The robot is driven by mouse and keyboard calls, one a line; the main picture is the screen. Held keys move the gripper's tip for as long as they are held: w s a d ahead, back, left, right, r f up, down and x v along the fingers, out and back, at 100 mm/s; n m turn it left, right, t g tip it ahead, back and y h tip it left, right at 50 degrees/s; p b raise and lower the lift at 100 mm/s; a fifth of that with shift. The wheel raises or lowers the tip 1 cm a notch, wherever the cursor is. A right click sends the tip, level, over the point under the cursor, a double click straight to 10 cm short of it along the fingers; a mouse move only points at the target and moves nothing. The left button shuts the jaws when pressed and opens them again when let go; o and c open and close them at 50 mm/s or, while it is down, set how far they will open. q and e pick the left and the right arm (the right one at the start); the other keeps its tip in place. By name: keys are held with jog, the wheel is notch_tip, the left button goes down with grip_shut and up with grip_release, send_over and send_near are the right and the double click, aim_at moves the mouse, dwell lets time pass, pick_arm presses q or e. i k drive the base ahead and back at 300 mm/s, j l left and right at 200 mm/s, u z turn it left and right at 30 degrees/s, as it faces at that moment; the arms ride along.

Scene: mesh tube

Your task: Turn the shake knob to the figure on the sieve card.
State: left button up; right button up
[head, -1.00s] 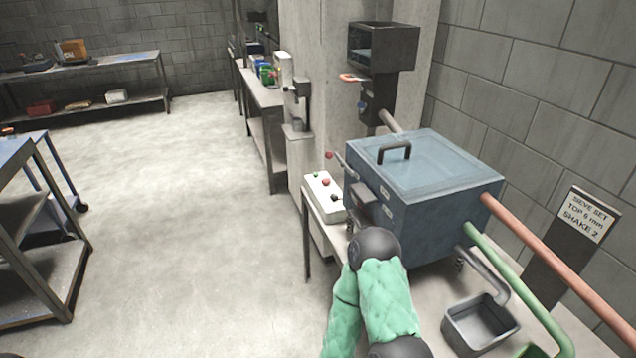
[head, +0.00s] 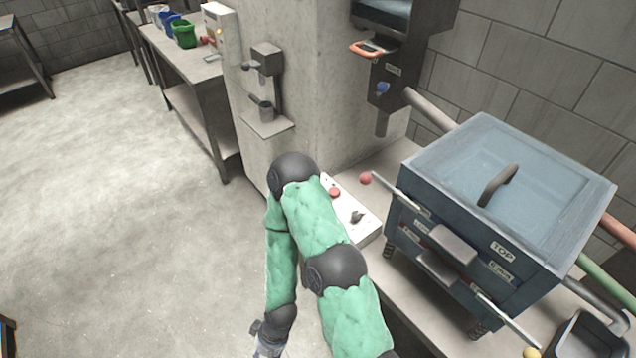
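The white control box (head: 362,232) sits on the bench left of the sieve machine. It carries a black knob (head: 356,216), which looks like the shake knob, and a red button (head: 334,193). Its figures are too small to read, so I cannot tell the knob's setting. My green-sleeved arm, which appears to be the right one, crosses in front and hides part of the box. Its gripper (head: 268,343) hangs low at the bottom edge, partly cut off and away from the knob; its fingers are unclear. My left gripper is not in view. The sieve card is out of view.
The blue sieve machine (head: 430,232) has a handled lid, front drawers and a red-balled lever (head: 366,178) close beside the box. A post with an orange handle (head: 372,49) stands behind. A wall bracket (head: 265,112) is on the pillar. Open floor lies left.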

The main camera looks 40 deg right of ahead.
aim_at(356, 216)
jog(key=i+z, duration=0.3)
jog(key=i+j+z, duration=0.25)
jog(key=i, duration=0.25)
jog(key=i+j+z, duration=0.3)
jog(key=i+l, duration=0.05)
jog(key=i, duration=0.05)
